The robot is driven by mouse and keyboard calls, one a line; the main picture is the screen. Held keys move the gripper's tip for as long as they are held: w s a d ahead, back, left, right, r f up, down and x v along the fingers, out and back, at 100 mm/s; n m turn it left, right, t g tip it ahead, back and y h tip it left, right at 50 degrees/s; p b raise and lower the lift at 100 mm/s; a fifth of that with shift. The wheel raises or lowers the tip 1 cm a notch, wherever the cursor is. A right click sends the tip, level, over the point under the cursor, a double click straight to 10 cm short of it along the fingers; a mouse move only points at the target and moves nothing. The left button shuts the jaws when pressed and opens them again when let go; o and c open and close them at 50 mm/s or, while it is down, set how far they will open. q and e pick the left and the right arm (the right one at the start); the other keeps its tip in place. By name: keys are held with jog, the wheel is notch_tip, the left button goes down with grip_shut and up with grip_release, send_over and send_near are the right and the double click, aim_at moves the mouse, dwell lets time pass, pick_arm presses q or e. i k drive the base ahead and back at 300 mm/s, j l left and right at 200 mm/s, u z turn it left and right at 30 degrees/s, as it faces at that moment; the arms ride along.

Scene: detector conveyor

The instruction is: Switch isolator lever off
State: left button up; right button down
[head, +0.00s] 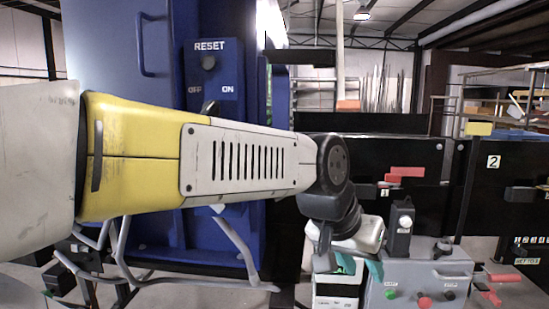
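A small dark lever (210,107) sits on the blue cabinet panel between the OFF and ON labels, partly hidden behind my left arm. It seems to tilt a little towards ON, but its exact position is hard to tell. A round dark knob (208,62) is above it, under the RESET label. My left arm crosses in front of the cabinet. My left gripper (346,266) is right of and below the lever, well away from it, pointing down. Its teal fingertips look apart, with nothing clearly between them. My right gripper is not in view.
A grey control box (425,272) with green and red buttons stands just right of my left gripper. Red handles (405,173) are on the black panel (505,165) at right. A tubular grey frame (235,245) stands below my arm.

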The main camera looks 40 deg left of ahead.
aim_at(494, 277)
jog(key=u, duration=1.1)
jog(key=z, duration=1.5)
jog(key=i+l, duration=0.15)
jog(key=i, duration=0.3)
jog(key=i+l+z, duration=0.15)
jog(key=i, duration=0.25)
